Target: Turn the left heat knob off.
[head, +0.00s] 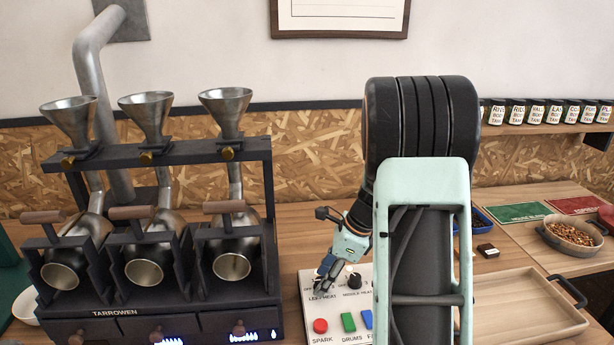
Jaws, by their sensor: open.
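The white control panel (290,312) stands right of the roaster. Its label under my gripper reads like "LEFT HEAT". My gripper (325,278) is over that spot, pointing down, with its fingers apart. The left heat knob is mostly or wholly hidden by the dark fingers, so I cannot tell its setting or whether they touch it. The middle heat knob (354,281) is black and stands just to the right. The panel's right part is hidden behind my arm.
A red spark button (320,325), a green drums button (348,322) and a blue button (367,318) sit in front. The roaster (160,240) is close on the left, with blue flames low down. A wooden tray (530,335) lies right.

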